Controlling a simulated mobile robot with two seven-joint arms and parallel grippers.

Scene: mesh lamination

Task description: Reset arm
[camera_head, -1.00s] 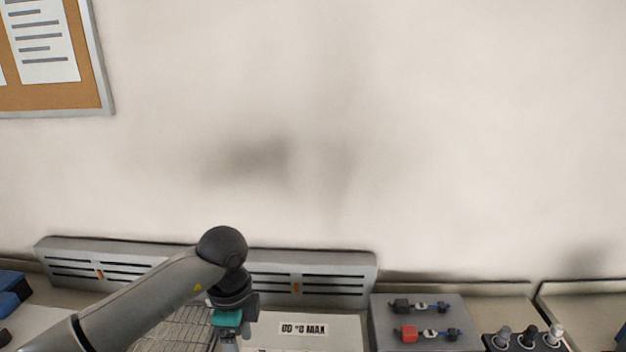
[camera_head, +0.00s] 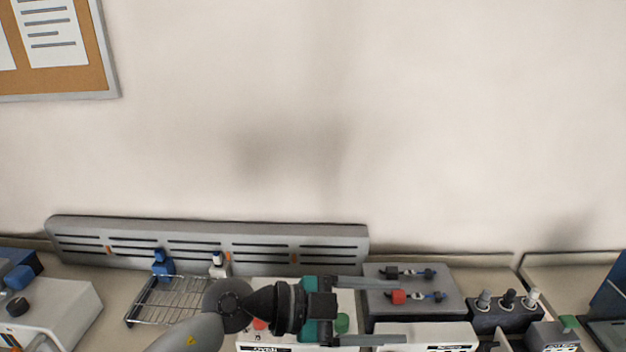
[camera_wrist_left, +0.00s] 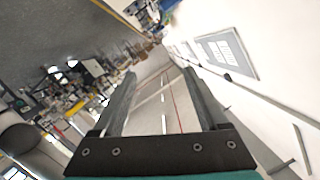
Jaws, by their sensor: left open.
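My left gripper (camera_head: 372,311) reaches in from the lower left in the head view, lying level and pointing right above the bench. Its two grey fingers are spread apart with nothing between them. The left wrist view also shows the left gripper (camera_wrist_left: 155,90) with both fingers apart and empty, with the room and floor beyond them. My right gripper is in neither view.
A wire rack (camera_head: 170,303) stands at the left before a slotted grey panel (camera_head: 205,240). A grey block with red and blue connectors (camera_head: 452,302) and a dark holder with knobbed pieces (camera_head: 508,316) stand right of the gripper. A white machine (camera_head: 65,312) is at far left.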

